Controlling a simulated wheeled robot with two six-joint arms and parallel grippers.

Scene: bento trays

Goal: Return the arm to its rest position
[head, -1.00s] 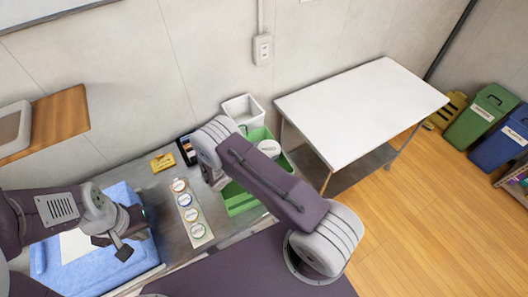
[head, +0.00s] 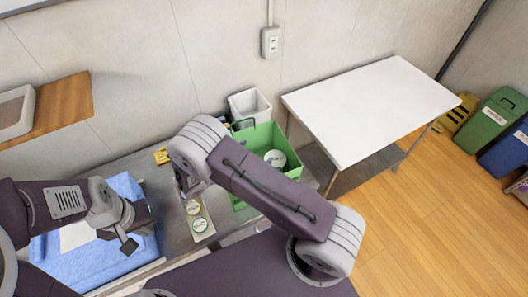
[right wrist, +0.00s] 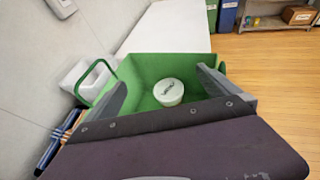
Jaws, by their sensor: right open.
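My right arm crosses the middle of the head view; its elbow (head: 197,145) is over the counter, and its gripper is hidden there behind the arm. In the right wrist view my right gripper (right wrist: 160,85) is open, with its two grey fingers apart and nothing between them touching both. Beyond them is a green crate (right wrist: 180,64) holding a round white lidded tub (right wrist: 168,92). The crate (head: 258,137) and tub (head: 275,158) also show in the head view. My left gripper (head: 129,238) hangs over a blue cloth-like item at the lower left; its jaw opening is unclear.
A white bin (head: 249,105) stands behind the crate. A white-topped table (head: 370,105) is at the right. Round labelled lids (head: 200,225) sit in a strip on the grey counter, partly covered by my arm. A wooden shelf (head: 65,110) juts out at the left.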

